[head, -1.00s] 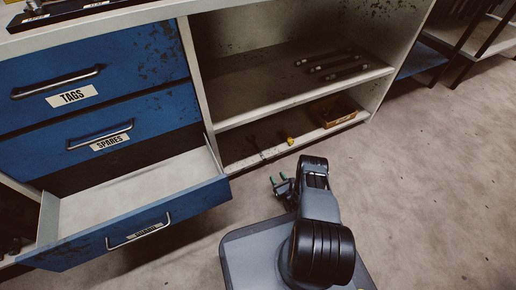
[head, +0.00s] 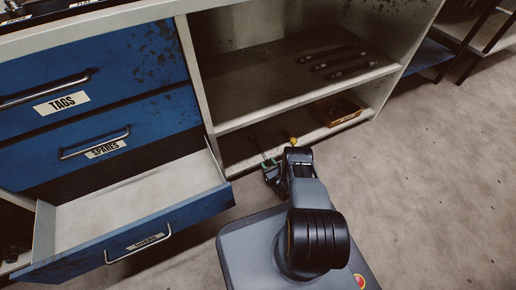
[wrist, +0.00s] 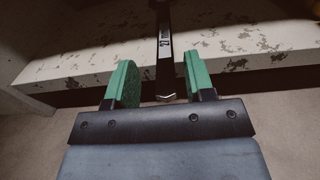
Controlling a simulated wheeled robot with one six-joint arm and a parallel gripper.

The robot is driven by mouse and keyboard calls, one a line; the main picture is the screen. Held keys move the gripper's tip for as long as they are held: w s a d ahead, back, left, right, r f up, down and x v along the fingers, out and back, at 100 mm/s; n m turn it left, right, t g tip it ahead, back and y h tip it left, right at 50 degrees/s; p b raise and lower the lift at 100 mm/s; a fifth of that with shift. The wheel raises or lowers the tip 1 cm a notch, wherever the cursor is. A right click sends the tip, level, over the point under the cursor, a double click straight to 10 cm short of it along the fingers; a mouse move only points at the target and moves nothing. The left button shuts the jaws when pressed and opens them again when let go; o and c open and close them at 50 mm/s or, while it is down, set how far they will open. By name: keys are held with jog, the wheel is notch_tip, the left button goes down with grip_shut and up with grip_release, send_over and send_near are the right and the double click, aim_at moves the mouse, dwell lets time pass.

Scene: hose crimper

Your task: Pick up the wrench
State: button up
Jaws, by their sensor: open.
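The wrench (wrist: 165,42) is a dark, narrow tool with a pale number mark. It lies on the lower shelf (wrist: 235,48), and its near end sticks out past the worn white front edge. In the head view the wrench is hard to make out in the shade behind my gripper (head: 269,168). In the wrist view my gripper (wrist: 160,82) is open, with one green finger on each side of the wrench's near end. Gaps show between the wrench and both fingers.
An open, empty-looking drawer (head: 120,200) juts out left of my gripper. A yellow item (head: 293,141) and a wooden box (head: 338,112) sit on the lower shelf. Several dark rods (head: 340,62) lie on the shelf above. The floor at right is clear.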

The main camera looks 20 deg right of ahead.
jog(key=shift+s+d, duration=0.1)
jog(key=shift+d, duration=0.25)
jog(key=shift+c, duration=1.3)
grip_shut()
jog(key=shift+r, duration=0.1)
